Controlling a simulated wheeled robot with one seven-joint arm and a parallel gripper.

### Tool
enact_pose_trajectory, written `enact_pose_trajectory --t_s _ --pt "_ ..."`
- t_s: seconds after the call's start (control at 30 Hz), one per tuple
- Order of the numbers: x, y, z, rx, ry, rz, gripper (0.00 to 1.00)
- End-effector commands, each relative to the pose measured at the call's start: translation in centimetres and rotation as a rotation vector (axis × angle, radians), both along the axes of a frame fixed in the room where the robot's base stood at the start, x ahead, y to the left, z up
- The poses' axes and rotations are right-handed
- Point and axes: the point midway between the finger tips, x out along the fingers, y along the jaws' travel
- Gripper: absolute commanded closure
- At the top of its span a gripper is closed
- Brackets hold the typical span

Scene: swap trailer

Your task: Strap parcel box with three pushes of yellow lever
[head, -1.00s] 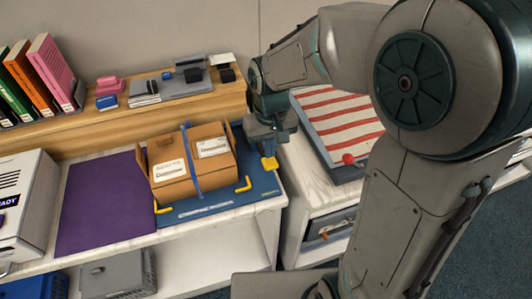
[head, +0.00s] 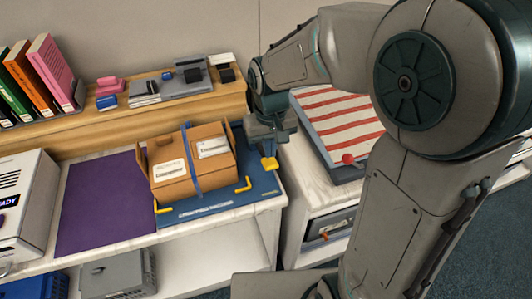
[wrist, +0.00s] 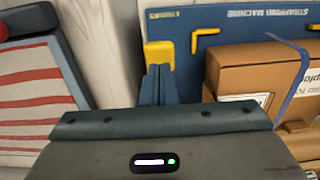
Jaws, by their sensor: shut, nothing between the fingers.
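The cardboard parcel box (head: 188,170) with white labels sits on the blue strapping machine plate (head: 212,207). A blue strap (head: 190,165) runs over the box; in the wrist view the strap (wrist: 292,84) arches clear of the box (wrist: 255,75). The yellow lever (head: 270,164) stands at the plate's right side, and shows in the wrist view (wrist: 159,52). My gripper (head: 268,153) is shut and empty, directly at the lever. In the wrist view its blue fingertips (wrist: 157,72) lie against the lever's near edge; whether they touch I cannot tell.
Yellow corner brackets (head: 243,185) mark the plate. A purple mat (head: 106,205) lies left of it. A wooden shelf (head: 60,142) with books and stationery runs behind. A red-and-white striped panel (head: 335,118) with a red knob (head: 348,158) stands to the right.

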Motion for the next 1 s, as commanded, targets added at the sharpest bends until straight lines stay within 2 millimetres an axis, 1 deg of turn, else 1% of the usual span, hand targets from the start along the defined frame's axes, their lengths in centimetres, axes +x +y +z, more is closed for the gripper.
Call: enact_pose_trajectory --t_s 0.33,1.0 --pt "0.0 0.0 -0.2 0.0 0.0 0.0 1.0" --pt "0.0 0.0 -3.0 0.0 0.001 0.0 1.0"
